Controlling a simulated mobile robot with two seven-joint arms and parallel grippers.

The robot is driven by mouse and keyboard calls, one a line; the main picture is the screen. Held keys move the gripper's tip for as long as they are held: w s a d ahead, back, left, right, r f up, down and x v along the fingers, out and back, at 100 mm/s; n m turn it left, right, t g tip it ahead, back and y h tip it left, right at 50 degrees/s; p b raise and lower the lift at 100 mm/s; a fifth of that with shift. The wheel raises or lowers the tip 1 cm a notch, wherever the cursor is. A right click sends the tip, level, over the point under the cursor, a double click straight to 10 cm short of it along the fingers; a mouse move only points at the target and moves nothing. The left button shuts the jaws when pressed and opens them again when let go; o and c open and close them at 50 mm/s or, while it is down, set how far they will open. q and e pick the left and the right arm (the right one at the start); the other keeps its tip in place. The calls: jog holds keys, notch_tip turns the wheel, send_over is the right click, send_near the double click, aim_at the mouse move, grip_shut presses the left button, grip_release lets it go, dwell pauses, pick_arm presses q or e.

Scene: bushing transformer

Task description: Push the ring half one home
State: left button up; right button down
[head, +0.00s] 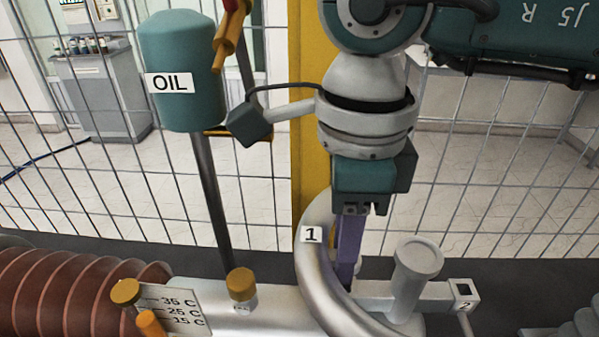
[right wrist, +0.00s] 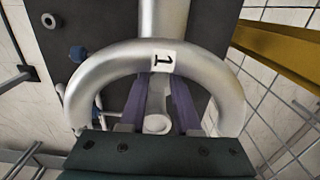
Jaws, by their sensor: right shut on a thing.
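Ring half one (head: 310,262) is a thick silver half ring with a white label "1". It arcs over the silver horizontal tube (head: 275,312) in the head view, and its lower end runs out of the frame. In the right wrist view the ring half (right wrist: 92,82) curves across the picture with its label in the middle. My right gripper (head: 347,268) is shut on the ring half, its purple fingers reaching to the inner side of the arc. They also show in the right wrist view (right wrist: 158,88). Whether the ring ends are seated is hidden. My left gripper is not in view.
A silver post with a round cap (head: 417,258) and a square-ended bar labelled "2" (head: 462,291) stand right of the ring. A brown ribbed insulator (head: 75,297) and temperature gauge (head: 180,305) lie left. A green oil tank (head: 180,65) and wire fence stand behind.

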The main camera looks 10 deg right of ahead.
jog(key=shift+b, duration=0.45)
dwell(0.7)
jog(key=shift+f+b, duration=0.35)
jog(key=shift+b, duration=0.05)
jog(key=shift+f+b, duration=1.6)
jog(key=shift+b, duration=0.1)
jog(key=c, duration=0.5)
grip_release()
jog(key=shift+c, duration=0.2)
notch_tip(320, 180, up, 9)
jog(key=b, duration=0.2)
jog(key=shift+b, duration=0.3)
jog(key=shift+r, duration=0.55)
